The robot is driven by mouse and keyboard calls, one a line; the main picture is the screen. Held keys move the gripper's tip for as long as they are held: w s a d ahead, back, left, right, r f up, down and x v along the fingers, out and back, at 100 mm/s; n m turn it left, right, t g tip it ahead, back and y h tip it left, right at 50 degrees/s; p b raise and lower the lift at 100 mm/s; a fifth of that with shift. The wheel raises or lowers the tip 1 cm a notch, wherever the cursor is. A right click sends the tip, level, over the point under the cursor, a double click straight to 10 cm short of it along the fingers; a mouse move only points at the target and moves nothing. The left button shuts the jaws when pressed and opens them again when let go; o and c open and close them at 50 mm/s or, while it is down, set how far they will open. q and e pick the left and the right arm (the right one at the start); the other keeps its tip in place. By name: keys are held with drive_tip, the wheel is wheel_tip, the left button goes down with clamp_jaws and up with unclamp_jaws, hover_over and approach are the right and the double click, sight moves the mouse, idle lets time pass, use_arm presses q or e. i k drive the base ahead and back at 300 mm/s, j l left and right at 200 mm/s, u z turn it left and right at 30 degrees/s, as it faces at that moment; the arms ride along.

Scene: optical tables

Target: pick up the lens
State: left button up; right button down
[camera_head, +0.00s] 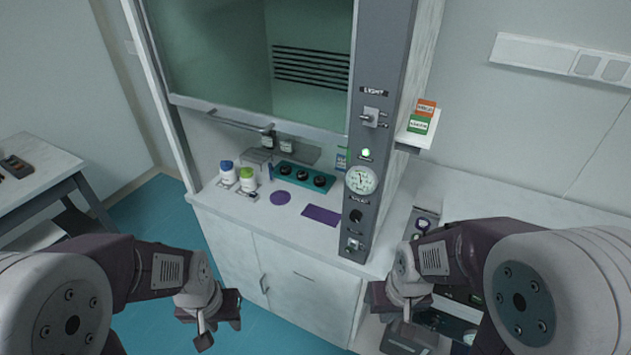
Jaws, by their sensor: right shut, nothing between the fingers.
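I cannot make out a lens for certain. A teal holder (284,172) with several dark round pieces sits inside the fume hood on the white worktop; the pieces are too small to identify. My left gripper (212,322) hangs over the blue floor in front of the hood cabinet, apart from the worktop; whether its fingers are open is unclear. My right gripper (393,322) is shut and empty, in front of the hood's right-hand post and the lower equipment there.
The raised glass sash (255,60) and grey control post (375,130) bound the opening.

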sight(319, 180)
drive_tip(key=i+j+z, duration=0.1)
drive_tip(key=j, duration=0.25)
drive_tip(key=i+j+z, duration=0.1)
drive_tip(key=j, duration=0.3)
drive_tip(key=i+j+z, duration=0.15)
drive_tip(key=j, duration=0.2)
drive_tip(key=i+j+z, duration=0.15)
drive_tip(key=j, duration=0.3)
drive_tip(key=i+j+z, duration=0.15)
drive_tip(key=j, duration=0.35)
drive_tip(key=i+j+z, duration=0.15)
drive_tip(key=j, duration=0.35)
drive_tip(key=i+j+z, duration=0.15)
drive_tip(key=j, duration=0.35)
drive_tip(key=i+j+z, duration=0.15)
drive_tip(key=j, duration=0.35)
drive_tip(key=i+j+z, duration=0.15)
drive_tip(key=j, duration=0.25)
